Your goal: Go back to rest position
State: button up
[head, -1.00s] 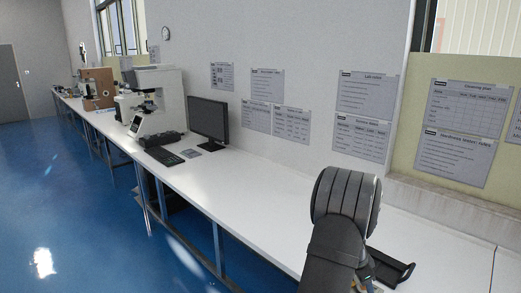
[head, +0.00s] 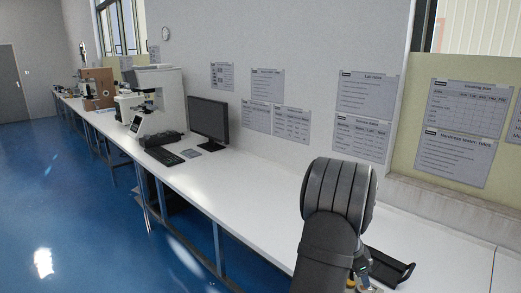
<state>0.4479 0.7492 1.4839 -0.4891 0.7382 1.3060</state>
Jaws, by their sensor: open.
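My arm (head: 338,205) shows as a large black, ribbed joint and link at the lower right, over the white bench. My gripper itself does not show; the arm's end is hidden or out of the picture. A black tray-like item with a raised handle (head: 391,269) lies on the bench just right of my arm, partly hidden by it. Small metallic and yellow parts (head: 360,272) show beside the arm; I cannot tell what they are.
The white bench (head: 245,190) runs along the wall, with clear room left of my arm. A monitor (head: 208,119), a keyboard (head: 165,156) and a white hardness tester (head: 152,95) stand farther left. Notices hang on the wall.

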aim_at(362, 288)
jog(key=x, duration=0.6)
jog(key=shift+f, duration=0.4)
jog(key=r, duration=0.5)
jog(key=shift+s+d+r, duration=0.1)
jog(key=shift+s+d, duration=0.15)
jog(key=shift+s, duration=0.1)
jog(key=s+d+r, duration=0.4)
jog(key=s+r, duration=0.2)
jog(key=s, duration=0.3)
jog(key=shift+w+d+n+t+y, duration=1.2)
jog(key=shift+w+d+n, duration=1.65)
jog(key=shift+d+n, duration=2.45)
jog(key=w+f+m, duration=0.1)
jog(key=w+f, duration=0.3)
jog(key=w, duration=0.1)
jog(key=shift+a+m+h, duration=0.3)
jog(key=shift+m, duration=0.1)
jog(key=shift+f, duration=0.1)
